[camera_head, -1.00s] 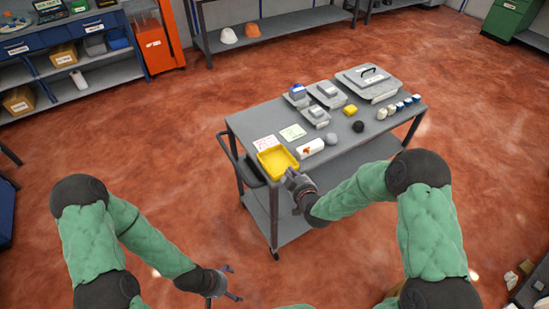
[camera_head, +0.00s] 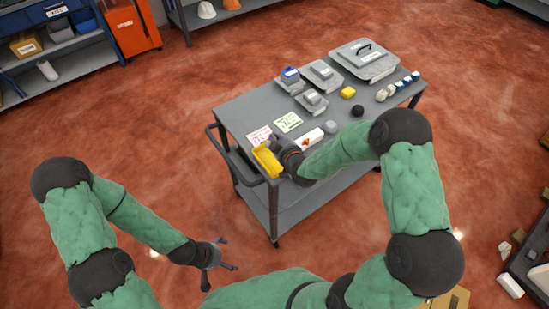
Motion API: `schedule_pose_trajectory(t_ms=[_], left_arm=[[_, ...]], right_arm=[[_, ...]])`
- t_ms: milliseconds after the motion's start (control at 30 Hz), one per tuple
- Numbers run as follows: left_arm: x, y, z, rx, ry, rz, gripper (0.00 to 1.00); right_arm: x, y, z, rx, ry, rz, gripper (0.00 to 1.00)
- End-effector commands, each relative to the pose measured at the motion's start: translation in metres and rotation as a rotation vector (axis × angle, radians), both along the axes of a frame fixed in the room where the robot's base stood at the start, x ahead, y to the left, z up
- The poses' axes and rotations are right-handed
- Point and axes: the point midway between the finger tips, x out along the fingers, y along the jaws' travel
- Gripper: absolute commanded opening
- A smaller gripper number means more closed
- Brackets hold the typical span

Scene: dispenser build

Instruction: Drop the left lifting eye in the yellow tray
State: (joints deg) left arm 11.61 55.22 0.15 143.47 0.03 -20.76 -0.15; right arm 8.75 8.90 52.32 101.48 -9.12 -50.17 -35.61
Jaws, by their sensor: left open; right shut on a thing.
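The yellow tray (camera_head: 264,163) sits at the near left corner of the cart top. My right gripper (camera_head: 283,147) is over the tray's right side, and the gripper and wrist hide much of the tray. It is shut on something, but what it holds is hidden. I cannot make out a lifting eye in this view. My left gripper (camera_head: 228,254) is open and empty, low in front of the cart and away from it.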

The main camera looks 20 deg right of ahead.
Motion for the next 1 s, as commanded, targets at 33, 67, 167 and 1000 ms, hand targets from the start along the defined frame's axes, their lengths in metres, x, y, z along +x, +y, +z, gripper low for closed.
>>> schedule_pose_trajectory(t_ms=[33, 67, 167, 1000], left_arm=[[0.000, 0.000, -0.006, 0.000, -0.001, 0.000, 1.00], [0.000, 0.000, -0.008, 0.000, -0.001, 0.000, 1.00], [0.000, 0.000, -0.014, 0.000, -0.001, 0.000, 1.00], [0.001, 0.000, -0.022, 0.000, -0.001, 0.000, 1.00]], right_arm=[[0.000, 0.000, -0.008, 0.000, 0.000, -0.001, 0.00], [0.000, 0.000, -0.012, 0.000, 0.000, -0.001, 0.00], [0.000, 0.000, -0.023, 0.001, 0.000, -0.001, 0.00], [0.000, 0.000, -0.041, 0.000, -0.001, -0.001, 0.41]])
